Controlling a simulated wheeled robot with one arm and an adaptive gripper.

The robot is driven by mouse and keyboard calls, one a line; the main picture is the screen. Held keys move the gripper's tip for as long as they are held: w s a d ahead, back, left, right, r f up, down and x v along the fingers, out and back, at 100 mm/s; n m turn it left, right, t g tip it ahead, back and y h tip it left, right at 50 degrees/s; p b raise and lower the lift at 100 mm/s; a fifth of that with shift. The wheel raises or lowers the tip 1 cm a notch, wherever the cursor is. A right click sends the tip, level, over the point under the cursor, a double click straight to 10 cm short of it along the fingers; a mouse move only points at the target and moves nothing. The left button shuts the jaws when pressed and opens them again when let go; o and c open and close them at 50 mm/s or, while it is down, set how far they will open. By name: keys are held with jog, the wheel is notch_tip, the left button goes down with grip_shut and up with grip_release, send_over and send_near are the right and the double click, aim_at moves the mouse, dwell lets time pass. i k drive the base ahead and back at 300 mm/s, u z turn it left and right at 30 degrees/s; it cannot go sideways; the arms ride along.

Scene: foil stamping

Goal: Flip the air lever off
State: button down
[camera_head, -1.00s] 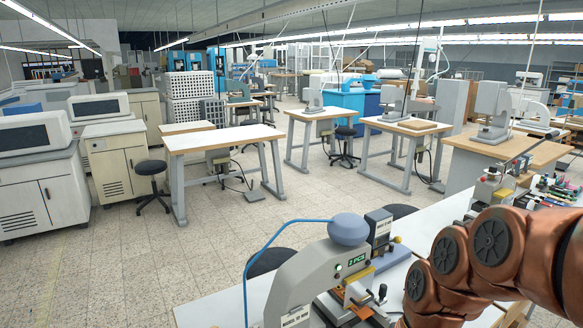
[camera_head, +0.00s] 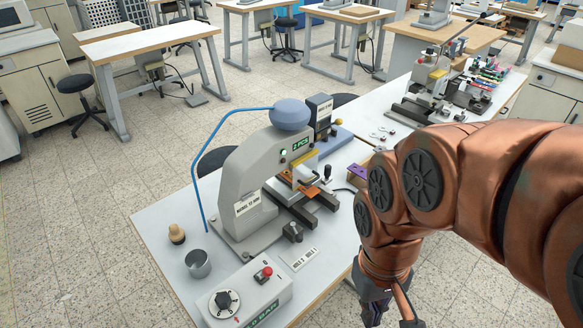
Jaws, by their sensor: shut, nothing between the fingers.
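A grey foil stamping press (camera_head: 245,185) with a blue dome on top stands on the white bench. Its display glows green. In front of it a white control box (camera_head: 250,296) carries a black knob or lever (camera_head: 224,302) on a round plate and a red button (camera_head: 265,273). A label on its front is partly legible and seems to end in "BAR". I cannot tell for certain which part is the air lever. My gripper (camera_head: 374,312) hangs at the bottom edge, right of the bench and apart from the box. Its dark fingers look closed and empty, and the tips are partly cut off.
A metal cup (camera_head: 198,263) and a wooden-topped stamp (camera_head: 176,234) stand left of the box. A small label plate (camera_head: 300,258) lies beside the press. A second machine (camera_head: 430,85) and several tools occupy the bench's far end. My arm covers the right side.

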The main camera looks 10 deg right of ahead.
aim_at(267, 271)
jog(key=u, duration=0.15)
jog(key=k, duration=0.5)
jog(key=u, duration=0.65)
jog(key=k, duration=0.85)
jog(key=u, duration=0.35)
jog(key=i, duration=0.75)
jog(key=u, duration=0.05)
